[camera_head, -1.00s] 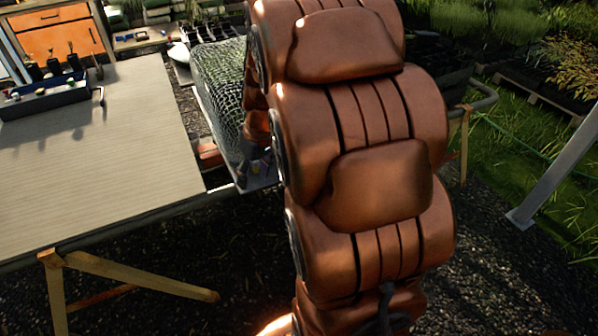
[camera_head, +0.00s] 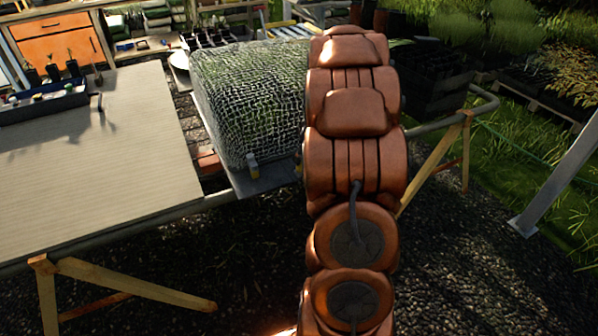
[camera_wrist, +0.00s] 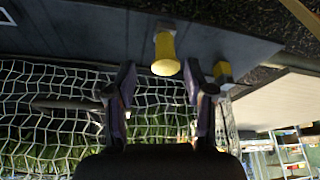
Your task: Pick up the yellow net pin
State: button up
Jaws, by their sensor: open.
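A yellow net pin (camera_wrist: 165,54) with a pale cap end shows in the wrist view on a dark grey board, just ahead of the gap between my fingertips. My gripper (camera_wrist: 160,82) is open and empty, with one finger to each side of the pin's line. A second yellow piece (camera_wrist: 222,73) lies to the right, beyond the right finger, at the net's edge. In the head view one yellow piece (camera_head: 252,165) shows at the net's front edge. My arm hides my gripper and the rest of the board there.
A white net (camera_head: 250,95) covers a green mound close to my fingers. A wooden-topped table (camera_head: 100,165) with a dark tray of pots (camera_head: 45,103) stands to the left. A metal rail (camera_head: 435,126) and trestle legs (camera_head: 437,160) lie near my arm. Gravel floor is open in front.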

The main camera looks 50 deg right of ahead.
aim_at(299, 172)
jog(key=shift+a+p+x, duration=0.15)
jog(key=shift+p+x, duration=0.1)
jog(key=shift+x, duration=1.05)
jog(key=shift+a+p+x, duration=0.2)
jog(key=shift+p+x, duration=0.05)
jog(key=shift+x, duration=1.05)
jog(key=shift+w, duration=0.15)
jog(key=shift+c, duration=0.4)
grip_shut()
